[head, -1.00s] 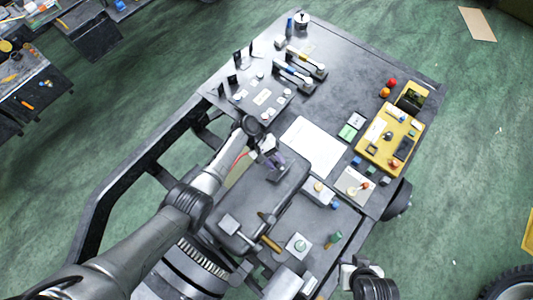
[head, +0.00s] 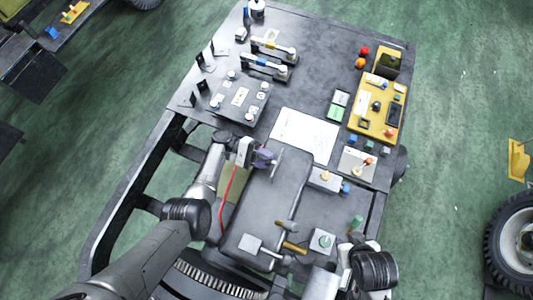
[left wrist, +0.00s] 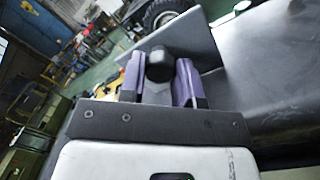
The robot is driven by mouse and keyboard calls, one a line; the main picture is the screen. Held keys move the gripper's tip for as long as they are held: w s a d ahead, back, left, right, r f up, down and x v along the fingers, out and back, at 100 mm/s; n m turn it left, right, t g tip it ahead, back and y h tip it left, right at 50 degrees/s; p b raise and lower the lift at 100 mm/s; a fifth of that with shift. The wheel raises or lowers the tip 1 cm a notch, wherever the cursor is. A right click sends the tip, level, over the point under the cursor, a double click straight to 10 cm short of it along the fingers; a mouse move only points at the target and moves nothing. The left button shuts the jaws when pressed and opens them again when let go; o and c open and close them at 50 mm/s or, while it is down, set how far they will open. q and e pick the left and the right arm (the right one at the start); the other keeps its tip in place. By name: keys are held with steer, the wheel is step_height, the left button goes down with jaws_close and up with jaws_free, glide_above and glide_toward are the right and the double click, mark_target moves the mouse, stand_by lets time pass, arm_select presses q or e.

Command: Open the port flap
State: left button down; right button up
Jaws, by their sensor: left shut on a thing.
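The port flap is a grey plate, seen standing at a slant behind my fingers in the left wrist view (left wrist: 202,48). In the head view it shows as a narrow grey strip (head: 277,162) beside the gripper. My left gripper (head: 265,158) has purple fingers, also in the left wrist view (left wrist: 158,80). What lies under the flap is hidden. My right arm shows at the lower right of the head view; its gripper (head: 345,252) is small there and its jaws are unclear.
A white sheet (head: 304,135) lies on the grey deck behind the flap. A yellow tray (head: 377,112) with small parts is at the right. A grey block with knobs (head: 239,98) and two handled bars (head: 264,68) stand at the back. A hammer (head: 291,247) lies in front.

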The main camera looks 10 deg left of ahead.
stand_by(0.6)
arm_select(q)
steer(key=c, duration=0.8)
jaws_free()
steer(key=shift+a+f, duration=0.1)
steer(key=shift+a, duration=0.05)
steer(key=shift+w+a+f+b, duration=0.1)
steer(key=shift+w+a+b, duration=0.05)
steer(key=shift+a+b, duration=0.2)
steer(key=shift+b+v, duration=2.1)
steer(key=shift+v, duration=4.35)
steer(key=shift+f, duration=0.1)
